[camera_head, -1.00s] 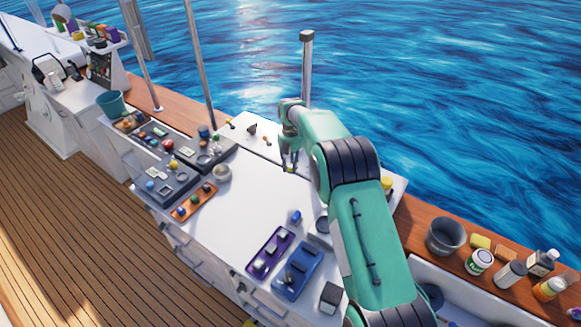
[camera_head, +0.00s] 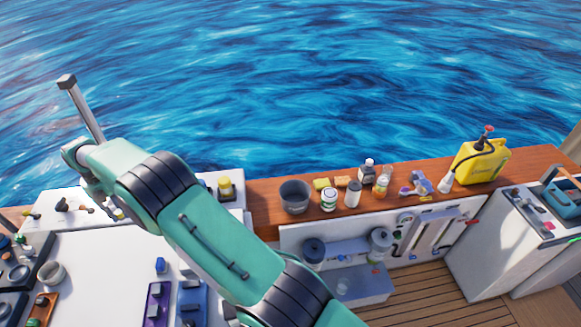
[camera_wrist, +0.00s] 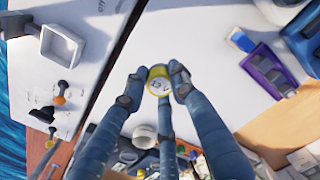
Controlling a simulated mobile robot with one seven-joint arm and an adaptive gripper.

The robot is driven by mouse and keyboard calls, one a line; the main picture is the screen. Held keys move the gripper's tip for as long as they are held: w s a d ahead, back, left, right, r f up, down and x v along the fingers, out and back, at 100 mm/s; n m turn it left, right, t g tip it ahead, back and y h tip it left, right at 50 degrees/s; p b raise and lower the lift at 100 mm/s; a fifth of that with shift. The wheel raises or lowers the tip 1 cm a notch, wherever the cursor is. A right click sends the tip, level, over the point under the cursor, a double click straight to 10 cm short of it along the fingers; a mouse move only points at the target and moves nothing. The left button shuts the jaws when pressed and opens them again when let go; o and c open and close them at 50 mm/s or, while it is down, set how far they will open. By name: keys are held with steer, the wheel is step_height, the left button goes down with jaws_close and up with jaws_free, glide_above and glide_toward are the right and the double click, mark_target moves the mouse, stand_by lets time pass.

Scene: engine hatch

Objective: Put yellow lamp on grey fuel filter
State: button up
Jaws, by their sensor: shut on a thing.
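The yellow lamp (camera_wrist: 158,82), a small round thing with a yellow rim and pale face, is held between the fingertips of my gripper (camera_wrist: 155,86) in the wrist view. In the head view my gripper (camera_head: 108,205) hangs over the far left of the white worktop, partly hidden by my arm; only a bit of yellow shows at its tips. Two cylinders stand in the recess right of the worktop: a dark grey one (camera_head: 313,251) and a lighter grey one (camera_head: 380,242). I cannot tell which is the grey fuel filter. Both are well away from my gripper.
A purple tray (camera_head: 157,303) and a blue tray (camera_head: 192,303) lie on the white worktop (camera_head: 105,258). A dark bucket (camera_head: 295,196), several bottles and a yellow can (camera_head: 482,162) stand on the wooden ledge.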

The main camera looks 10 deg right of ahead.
steer(key=w+d+m, duration=0.2)
steer(key=w+d, duration=0.5)
steer(key=d, duration=0.7)
steer(key=w+d+m, duration=0.2)
steer(key=w+d, duration=0.4)
steer(key=d, duration=0.8)
steer(key=w+d+m, duration=0.2)
steer(key=w+d, duration=0.5)
steer(key=d, duration=0.7)
steer(key=d+m, duration=0.3)
steer(key=d, duration=2.5)
steer(key=s+d+m, duration=0.2)
steer(key=s+d, duration=0.4)
steer(key=d, duration=0.6)
steer(key=s+d+m, duration=0.2)
steer(key=s+d, duration=0.3)
steer(key=d, duration=0.7)
steer(key=s+d+m, duration=0.1)
steer(key=s+d, duration=0.5)
steer(key=d, duration=0.7)
step_height(320, 180, down, 12)
steer(key=shift+a+b, duration=0.3)
steer(key=shift+a, duration=0.05)
steer(key=shift+w+d+r, duration=0.1)
steer(key=shift+w, duration=0.1)
